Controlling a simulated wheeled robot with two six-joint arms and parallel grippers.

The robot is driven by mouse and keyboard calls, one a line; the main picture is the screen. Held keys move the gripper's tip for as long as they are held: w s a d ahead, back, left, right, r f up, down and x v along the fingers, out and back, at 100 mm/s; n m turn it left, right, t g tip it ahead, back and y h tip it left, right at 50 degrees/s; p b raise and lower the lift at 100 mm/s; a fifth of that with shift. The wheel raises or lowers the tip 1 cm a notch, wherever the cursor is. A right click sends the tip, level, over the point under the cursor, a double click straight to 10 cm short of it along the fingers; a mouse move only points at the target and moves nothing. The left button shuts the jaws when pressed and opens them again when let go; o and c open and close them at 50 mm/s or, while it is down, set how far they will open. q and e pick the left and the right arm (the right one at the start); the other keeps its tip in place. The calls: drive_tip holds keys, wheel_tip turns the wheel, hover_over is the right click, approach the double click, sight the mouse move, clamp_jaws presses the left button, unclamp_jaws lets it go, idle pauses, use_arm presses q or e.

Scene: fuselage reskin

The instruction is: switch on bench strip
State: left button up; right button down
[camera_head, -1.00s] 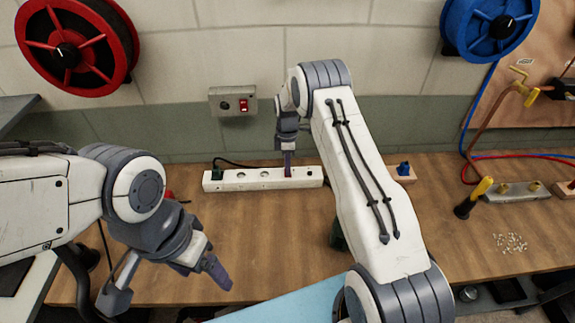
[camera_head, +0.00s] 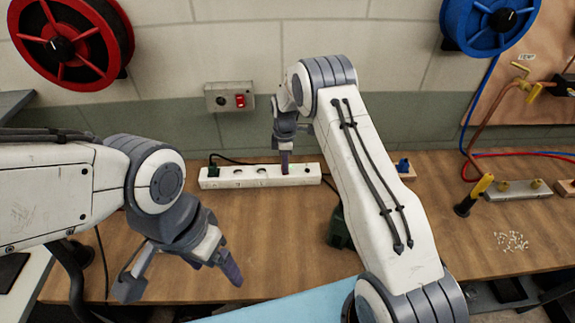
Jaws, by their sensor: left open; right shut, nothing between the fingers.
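The bench strip is a long white power strip (camera_head: 235,182) lying on the wooden bench against the wall. A dark green plug sits in its left end, with a black cable behind it. My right gripper (camera_head: 285,168) points down at the strip's right part, its shut fingertips at or just above the top face; I cannot tell if they touch. Any switch there is hidden behind the fingers. My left gripper (camera_head: 185,283) is open and empty over the front left of the bench, well short of the strip.
A wall box (camera_head: 229,97) with a red switch is above the strip. A red reel (camera_head: 68,40) and a blue reel (camera_head: 490,25) hang on the wall. A yellow-handled tool (camera_head: 474,194) stands to the right. A dark green object (camera_head: 340,232) sits beside my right arm.

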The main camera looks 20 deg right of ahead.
drive_tip(key=shift+w+d+f, duration=0.1)
drive_tip(key=shift+w+f, duration=0.1)
drive_tip(key=shift+w, duration=0.25)
drive_tip(key=shift+w+b, duration=0.2)
drive_tip(key=shift+b, duration=0.1)
wheel_tip(320, 180, up, 5)
drive_tip(key=p, duration=0.3)
drive_tip(key=shift+w+f, duration=0.1)
drive_tip(key=shift+w, duration=0.05)
drive_tip(key=shift+w+r+b, duration=0.1)
drive_tip(key=shift+r+b, duration=0.5)
drive_tip(key=shift+b, duration=0.3)
wheel_tip(320, 180, up, 8)
drive_tip(key=b, duration=0.2)
drive_tip(key=shift+r, duration=0.2)
drive_tip(key=shift+w, duration=0.1)
